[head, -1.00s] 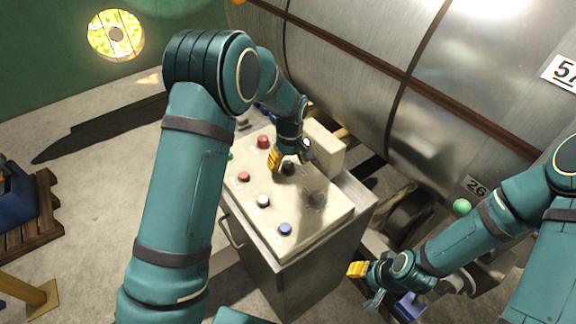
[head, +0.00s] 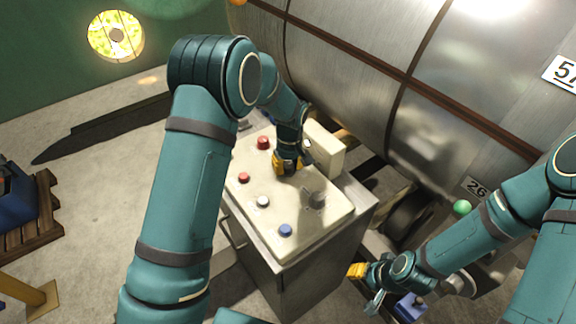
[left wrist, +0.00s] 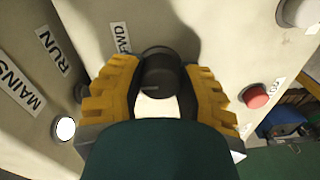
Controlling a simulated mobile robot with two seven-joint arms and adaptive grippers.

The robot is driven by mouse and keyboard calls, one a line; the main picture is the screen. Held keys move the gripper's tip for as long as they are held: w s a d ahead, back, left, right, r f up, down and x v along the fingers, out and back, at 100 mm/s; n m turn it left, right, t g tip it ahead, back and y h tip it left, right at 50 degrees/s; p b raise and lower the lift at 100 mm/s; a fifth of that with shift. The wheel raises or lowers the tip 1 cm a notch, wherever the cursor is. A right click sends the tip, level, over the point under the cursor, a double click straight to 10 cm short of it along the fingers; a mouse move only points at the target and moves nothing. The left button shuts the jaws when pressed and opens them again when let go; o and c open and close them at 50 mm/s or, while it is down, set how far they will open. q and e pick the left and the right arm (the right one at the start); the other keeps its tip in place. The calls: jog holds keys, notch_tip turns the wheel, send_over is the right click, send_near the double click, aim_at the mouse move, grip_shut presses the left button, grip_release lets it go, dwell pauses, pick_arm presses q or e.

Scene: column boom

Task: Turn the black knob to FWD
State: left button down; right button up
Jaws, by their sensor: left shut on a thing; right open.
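The black knob (left wrist: 160,70) stands on the cream control panel (head: 322,222). In the left wrist view it sits between the yellow fingers of my left gripper (left wrist: 162,92), which is shut on it. A label ending in "WD" (left wrist: 121,38) is beside the knob, partly cut off by shadow and finger. In the head view my left gripper (head: 288,164) is down at the panel and hides most of the knob. My right gripper (head: 364,284) is open and empty, low to the right of the cabinet.
A cream box (head: 324,150) stands close behind my left gripper. A large metal tank (head: 350,60) lies behind the cabinet.

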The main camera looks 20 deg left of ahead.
aim_at(290, 165)
pick_arm(q)
jog(key=m, duration=0.4)
jog(key=shift+m, duration=0.3)
jog(key=shift+m+b, duration=0.45)
jog(key=shift+m, duration=1.55)
jog(key=c, duration=0.5)
grip_release()
jog(key=r, duration=1.2)
jog(key=shift+s+d, duration=0.1)
jog(key=shift+d, duration=0.15)
